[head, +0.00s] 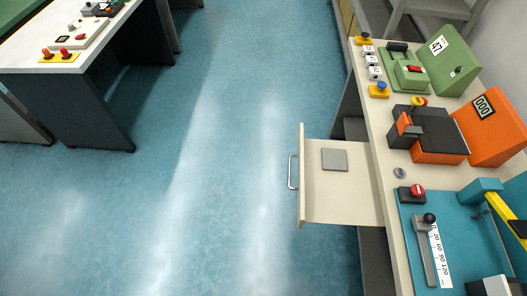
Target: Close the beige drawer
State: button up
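The beige drawer (343,209) stands pulled out from the left side of the long bench at the right. Its front panel (301,178) faces left and carries a grey metal bar handle (291,172). A flat grey square plate (334,159) lies in the drawer. The drawer's right end runs under the bench top. My gripper is not in view.
The bench top (386,140) carries green, orange and blue devices with buttons and levers. Another table (75,62) with a red-button panel stands at the upper left. The blue floor (215,180) between them is clear.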

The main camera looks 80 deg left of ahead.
aim_at(352, 197)
jog(key=k+j+u, duration=0.1)
jog(key=u, duration=0.35)
jog(key=j+u, duration=0.3)
jog(key=u, duration=0.2)
jog(key=j+u, duration=0.25)
jog(key=u, duration=0.2)
jog(key=j+u, duration=0.25)
jog(key=u, duration=0.25)
jog(key=j+u, duration=0.25)
jog(key=u, duration=0.2)
